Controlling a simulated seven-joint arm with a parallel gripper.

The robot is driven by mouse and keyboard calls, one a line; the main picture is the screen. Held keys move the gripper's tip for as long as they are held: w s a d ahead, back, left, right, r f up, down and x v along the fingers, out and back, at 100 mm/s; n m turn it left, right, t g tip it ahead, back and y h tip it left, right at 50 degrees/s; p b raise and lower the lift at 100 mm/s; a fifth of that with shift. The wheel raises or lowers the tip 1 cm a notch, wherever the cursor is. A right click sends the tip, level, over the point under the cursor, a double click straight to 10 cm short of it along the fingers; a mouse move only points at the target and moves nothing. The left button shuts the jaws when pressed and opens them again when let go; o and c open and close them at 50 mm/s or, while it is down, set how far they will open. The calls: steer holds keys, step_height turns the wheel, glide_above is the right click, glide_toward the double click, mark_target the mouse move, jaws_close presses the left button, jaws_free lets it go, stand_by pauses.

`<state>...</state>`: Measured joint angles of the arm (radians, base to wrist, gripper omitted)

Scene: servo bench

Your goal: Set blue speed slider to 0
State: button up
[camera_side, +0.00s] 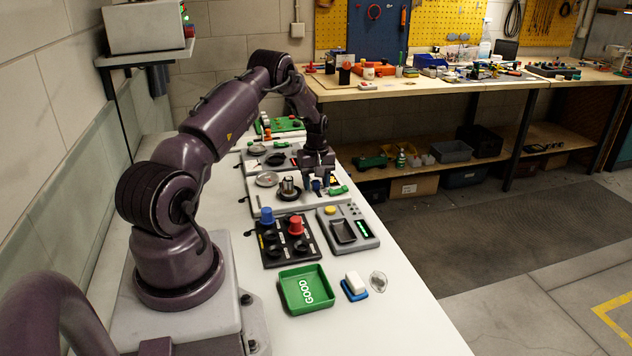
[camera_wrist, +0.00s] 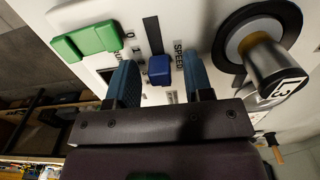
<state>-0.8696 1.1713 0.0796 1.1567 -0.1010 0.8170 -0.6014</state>
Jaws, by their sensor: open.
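The blue speed slider (camera_wrist: 160,70) sits on a dark slot in a white panel, beside a label reading SPEED (camera_wrist: 178,55). Bare slot shows above the slider in the wrist view. My gripper (camera_wrist: 160,62) is open, with one blue-grey finger on each side of the slider. Small gaps show between the slider and both fingers, so it is not gripped. In the side view, my gripper (camera_side: 318,174) points down over the panel, with the blue slider (camera_side: 316,185) at its fingers. The scale is partly hidden, so the slider's exact setting cannot be read.
A green switch (camera_wrist: 88,42) lies left of the slider in the wrist view. A metal knob (camera_wrist: 270,65) on a dark ring stands close on the right. Nearer on the bench are a button box (camera_side: 272,252), a grey device (camera_side: 365,237) and a green tray (camera_side: 290,303).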

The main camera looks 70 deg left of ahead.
mark_target(321, 196)
jaws_close()
steer(key=shift+d, duration=1.95)
jaws_free()
steer(key=shift+w+a, duration=0.1)
steer(key=shift+a+r, duration=0.1)
